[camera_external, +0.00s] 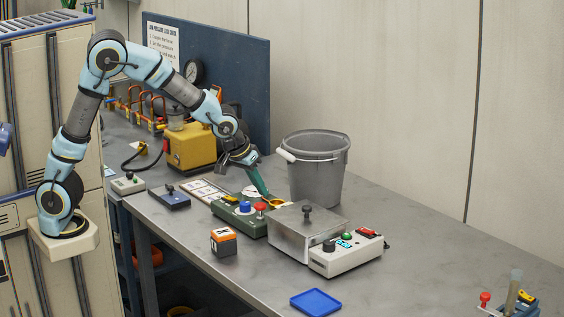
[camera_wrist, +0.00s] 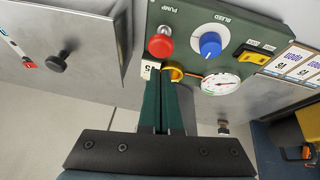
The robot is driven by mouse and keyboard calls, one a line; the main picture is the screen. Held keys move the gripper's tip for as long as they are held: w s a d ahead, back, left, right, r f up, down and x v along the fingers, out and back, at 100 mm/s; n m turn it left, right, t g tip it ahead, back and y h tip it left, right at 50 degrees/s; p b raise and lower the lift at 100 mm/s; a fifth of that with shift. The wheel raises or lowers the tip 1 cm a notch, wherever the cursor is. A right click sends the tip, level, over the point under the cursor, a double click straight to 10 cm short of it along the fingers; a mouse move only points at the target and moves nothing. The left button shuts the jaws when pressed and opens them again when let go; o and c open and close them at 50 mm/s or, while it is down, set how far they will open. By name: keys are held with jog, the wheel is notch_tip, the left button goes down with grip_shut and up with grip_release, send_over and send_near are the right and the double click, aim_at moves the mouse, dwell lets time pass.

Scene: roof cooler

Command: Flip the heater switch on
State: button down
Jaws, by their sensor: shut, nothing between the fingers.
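I cannot read a heater label on any switch. A red rocker switch (camera_external: 366,232) is on the light grey control box (camera_external: 345,262) with a black knob, green button and small display; a red part (camera_wrist: 28,65) of that box shows at the left edge of the wrist view. My gripper (camera_external: 268,197) is shut and empty, pointing down over the back of the green panel (camera_external: 232,219). In the wrist view my fingertips (camera_wrist: 163,82) are near a yellow ring (camera_wrist: 175,73), beside the red PUMP knob (camera_wrist: 161,43). I cannot tell whether they touch the ring.
The green panel also has a blue BLEED knob (camera_wrist: 209,45), a gauge (camera_wrist: 221,84) and a yellow-framed switch (camera_wrist: 254,53). A metal box (camera_external: 308,228) with a black knob stands between panel and control box. A grey bucket (camera_external: 316,170) stands behind.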

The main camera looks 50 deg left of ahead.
jog(key=w+d+r, duration=0.1)
jog(key=d, duration=0.3)
jog(key=w+d+r+t, duration=0.1)
jog(key=d, duration=0.3)
jog(key=w+d+r+t+h+b, duration=0.1)
jog(key=w+d, duration=0.1)
jog(key=d, duration=0.3)
jog(key=shift+w, duration=0.1)
jog(key=d+r+t+h, duration=0.1)
jog(key=d+r, duration=0.3)
jog(key=d, duration=0.7)
jog(key=shift+d+r+t, duration=0.2)
jog(key=shift+d+t, duration=0.2)
jog(key=p, duration=0.3)
send_over(366, 231)
jog(key=s, duration=0.2)
jog(key=f, duration=0.6)
jog(key=shift+w+a+f, duration=0.2)
jog(key=shift+a+f, duration=0.1)
jog(key=shift+a, duration=0.05)
jog(key=shift+s+d+f+p, duration=0.1)
jog(key=shift+d+f+p, duration=0.15)
jog(key=shift+f, duration=0.35)
jog(key=shift+d+f+p, duration=0.2)
jog(key=shift+f, duration=0.4)
jog(key=shift+d+f, duration=0.2)
jog(key=shift+f, duration=0.55)
